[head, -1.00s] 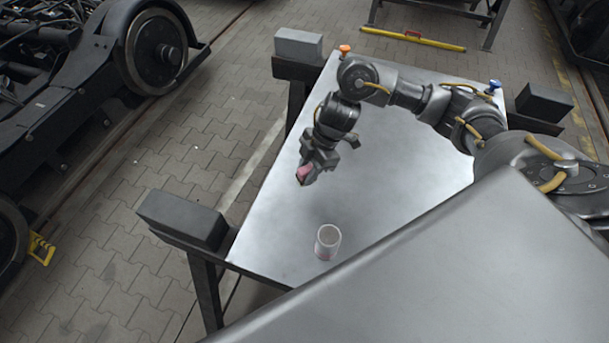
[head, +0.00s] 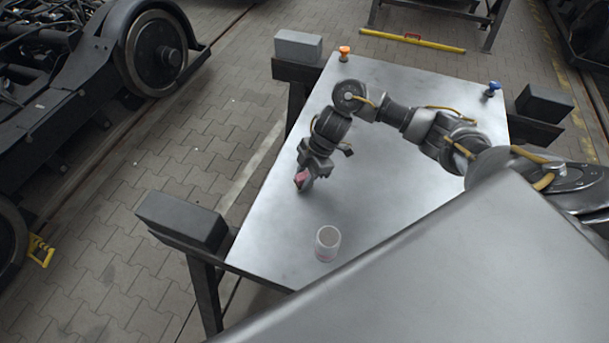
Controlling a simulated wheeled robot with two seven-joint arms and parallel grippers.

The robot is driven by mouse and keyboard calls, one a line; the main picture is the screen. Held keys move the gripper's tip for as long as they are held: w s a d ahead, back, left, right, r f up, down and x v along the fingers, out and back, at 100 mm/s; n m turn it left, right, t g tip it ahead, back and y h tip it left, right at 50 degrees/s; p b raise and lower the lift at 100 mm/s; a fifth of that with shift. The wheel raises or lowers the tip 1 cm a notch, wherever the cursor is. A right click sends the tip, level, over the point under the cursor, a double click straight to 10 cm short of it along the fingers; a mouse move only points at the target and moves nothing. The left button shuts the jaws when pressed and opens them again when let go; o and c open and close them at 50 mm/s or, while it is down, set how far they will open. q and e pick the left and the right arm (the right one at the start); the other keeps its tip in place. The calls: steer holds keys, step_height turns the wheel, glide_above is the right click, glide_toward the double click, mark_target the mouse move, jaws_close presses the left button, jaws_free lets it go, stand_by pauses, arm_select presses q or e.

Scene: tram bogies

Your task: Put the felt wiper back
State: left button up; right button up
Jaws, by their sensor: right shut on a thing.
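The felt wiper (head: 301,177) is a small pink piece in the jaws of my right gripper (head: 302,182). The gripper is shut on it, above or close to the left part of the metal tabletop (head: 400,185); I cannot tell whether the wiper touches the top. A clear cup (head: 327,243) stands upright on the tabletop, nearer to me and a little right of the gripper, apart from it. The inside of the cup is too small to make out. My left gripper is not in view.
An orange knob-like item (head: 345,53) and a blue one (head: 492,88) stand at the table's far corners. Bogie wheels (head: 157,52) stand on the left. The middle of the tabletop is clear.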

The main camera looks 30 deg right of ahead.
steer(key=shift+f, duration=0.2)
steer(key=o, duration=0.9)
steer(key=shift+o, duration=0.2)
steer(key=p+v, duration=0.1)
steer(key=v, duration=1.1)
steer(key=shift+r, duration=0.25)
